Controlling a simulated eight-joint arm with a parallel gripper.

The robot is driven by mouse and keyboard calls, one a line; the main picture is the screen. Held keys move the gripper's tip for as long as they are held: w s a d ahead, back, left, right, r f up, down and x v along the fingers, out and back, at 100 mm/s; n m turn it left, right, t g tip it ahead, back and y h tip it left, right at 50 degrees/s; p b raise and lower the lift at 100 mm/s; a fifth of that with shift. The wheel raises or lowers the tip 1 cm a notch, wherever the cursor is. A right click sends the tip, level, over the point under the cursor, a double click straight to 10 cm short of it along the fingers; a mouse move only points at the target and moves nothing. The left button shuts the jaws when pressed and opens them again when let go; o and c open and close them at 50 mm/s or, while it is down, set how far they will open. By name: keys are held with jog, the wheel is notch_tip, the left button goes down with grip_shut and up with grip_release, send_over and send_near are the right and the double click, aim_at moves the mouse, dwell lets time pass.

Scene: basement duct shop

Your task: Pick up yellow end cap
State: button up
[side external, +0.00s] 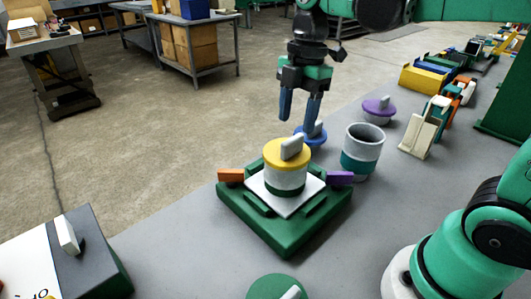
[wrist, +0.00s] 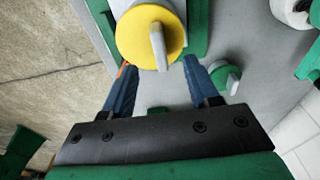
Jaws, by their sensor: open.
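The yellow end cap (side external: 274,153) is a round disc with an upright pale grey tab. It sits on top of a pale cylinder (side external: 285,183) with a dark green band, which stands on a white plate in a green fixture (side external: 235,207). My gripper (side external: 297,124) is open and empty, pointing down, and appears above and slightly behind the cap in the side view. In the wrist view, the yellow end cap (wrist: 137,40) shows just beyond the two blue fingertips of my gripper (wrist: 160,64). The fingers do not appear to touch the cap.
A blue cap (side external: 317,139) lies behind the fixture, partly hidden by a finger. A purple cap (side external: 378,113) and an open teal-banded can (side external: 361,160) stand to the right. A green cap (side external: 268,287) is in front. Orange (side external: 231,175) and purple (side external: 340,177) blocks flank the plate.

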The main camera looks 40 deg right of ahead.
aim_at(293, 138)
jog(key=shift+a+f, duration=0.15)
jog(key=shift+f, duration=1.1)
jog(key=shift+a+f, duration=0.15)
jog(key=shift+f, duration=1.1)
grip_shut()
